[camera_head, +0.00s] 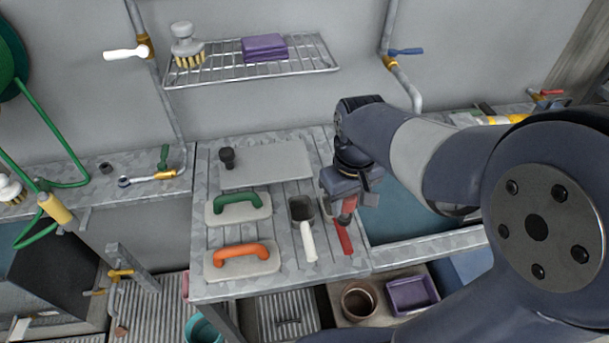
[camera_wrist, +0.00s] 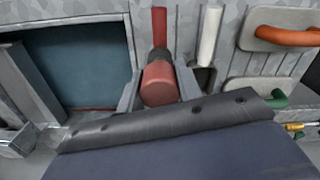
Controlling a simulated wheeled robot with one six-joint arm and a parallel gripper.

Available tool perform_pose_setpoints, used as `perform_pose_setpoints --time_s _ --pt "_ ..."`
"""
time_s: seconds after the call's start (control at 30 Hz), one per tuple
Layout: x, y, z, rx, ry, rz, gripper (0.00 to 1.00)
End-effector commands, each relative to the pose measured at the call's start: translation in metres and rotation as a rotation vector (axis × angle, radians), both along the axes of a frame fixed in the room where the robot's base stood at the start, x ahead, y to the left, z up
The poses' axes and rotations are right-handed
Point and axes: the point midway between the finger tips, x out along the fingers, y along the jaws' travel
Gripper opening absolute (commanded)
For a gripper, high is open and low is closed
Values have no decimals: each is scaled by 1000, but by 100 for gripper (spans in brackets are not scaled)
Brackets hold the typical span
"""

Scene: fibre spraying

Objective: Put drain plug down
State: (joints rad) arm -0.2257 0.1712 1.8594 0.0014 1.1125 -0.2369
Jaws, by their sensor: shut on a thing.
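The drain plug, a dull red cylinder (camera_head: 347,208), is held in my gripper (camera_head: 350,196). In the wrist view the plug (camera_wrist: 160,85) sits between the two fingers (camera_wrist: 158,92), with a dark part at its far end. In the head view it hangs over the right part of the slatted metal table (camera_head: 285,277), beside the blue-green basin (camera_head: 405,215). A red handle (camera_head: 342,238) lies just in front of it. I cannot tell whether the plug touches the table.
A white-handled scoop (camera_head: 307,240) lies left of the plug. Green-handled (camera_head: 238,207) and orange-handled (camera_head: 243,259) floats lie further left. A grey board (camera_head: 268,166) with a dark knob (camera_head: 227,158) is behind. A wire shelf (camera_head: 250,66) hangs above.

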Motion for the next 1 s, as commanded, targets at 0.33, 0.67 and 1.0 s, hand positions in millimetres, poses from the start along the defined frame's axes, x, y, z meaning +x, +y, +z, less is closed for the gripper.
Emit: perform_pose_setpoints --time_s 0.33,0.67,1.0 --pt "72 15 2 0 0 0 9" --pt "142 29 2 0 0 0 9" --pt "165 33 -22 0 0 0 9"
